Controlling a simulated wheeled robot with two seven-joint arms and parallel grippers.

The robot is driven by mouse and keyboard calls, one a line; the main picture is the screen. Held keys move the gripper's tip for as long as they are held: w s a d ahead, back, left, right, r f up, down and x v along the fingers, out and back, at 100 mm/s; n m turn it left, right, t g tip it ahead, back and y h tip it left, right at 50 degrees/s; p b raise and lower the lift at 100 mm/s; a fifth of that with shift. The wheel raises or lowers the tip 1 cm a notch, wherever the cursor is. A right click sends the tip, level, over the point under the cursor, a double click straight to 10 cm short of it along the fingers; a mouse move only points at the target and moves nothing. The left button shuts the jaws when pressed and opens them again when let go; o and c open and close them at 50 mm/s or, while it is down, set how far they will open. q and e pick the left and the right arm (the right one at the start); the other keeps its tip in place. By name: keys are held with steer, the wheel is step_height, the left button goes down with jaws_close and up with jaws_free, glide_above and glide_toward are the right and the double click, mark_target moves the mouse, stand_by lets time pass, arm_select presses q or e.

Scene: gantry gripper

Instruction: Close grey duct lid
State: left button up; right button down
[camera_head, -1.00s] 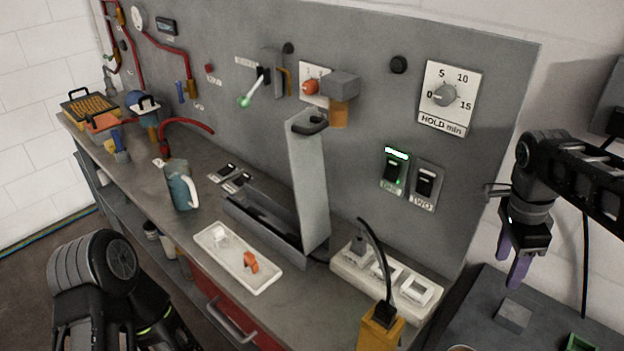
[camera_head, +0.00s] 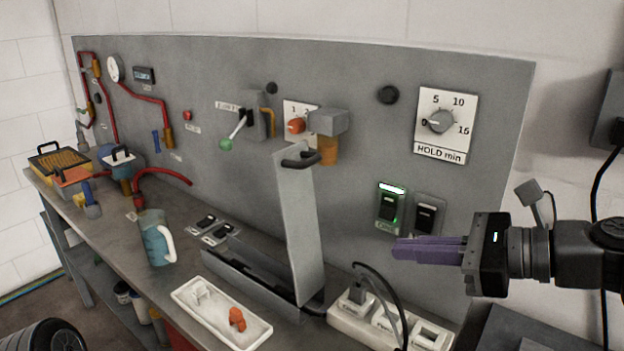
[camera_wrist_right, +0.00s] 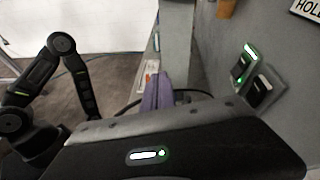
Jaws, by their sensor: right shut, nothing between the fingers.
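The grey duct (camera_head: 250,275) is a long open trough on the bench. Its grey lid (camera_head: 299,215) stands upright at the duct's right end, with a dark handle (camera_head: 300,160) at its top. In the right wrist view the lid (camera_wrist_right: 175,50) is an upright grey panel beyond my fingers. My right gripper (camera_head: 398,248), with purple fingers, is shut and empty. It points left toward the lid in front of the switches, apart from the lid. The right fingers also show in the wrist view (camera_wrist_right: 158,90). My left gripper is not in view.
A white tray (camera_head: 190,297) with small parts lies in front of the duct. A white socket strip (camera_head: 345,318) with a plug and dark cable stands right of it. A blue mug (camera_head: 154,240) stands left. Switches (camera_head: 390,205) and a dial (camera_head: 440,122) are on the back panel.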

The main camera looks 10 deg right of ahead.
mark_target(315, 162)
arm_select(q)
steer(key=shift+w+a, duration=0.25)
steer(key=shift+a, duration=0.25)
arm_select(e)
steer(key=w+r+m+t+y, duration=0.1)
steer(key=w+r+m+t, duration=0.2)
steer(key=r, duration=0.3)
steer(key=shift+r+t+y, duration=0.3)
steer(key=shift+t, duration=0.5)
steer(key=shift+a, duration=0.1)
arm_select(q)
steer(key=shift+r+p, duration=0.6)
steer(key=shift+p, duration=0.15)
arm_select(e)
steer(key=x, duration=1.4)
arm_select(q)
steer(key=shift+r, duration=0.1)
arm_select(e)
steer(key=shift+a, duration=0.1)
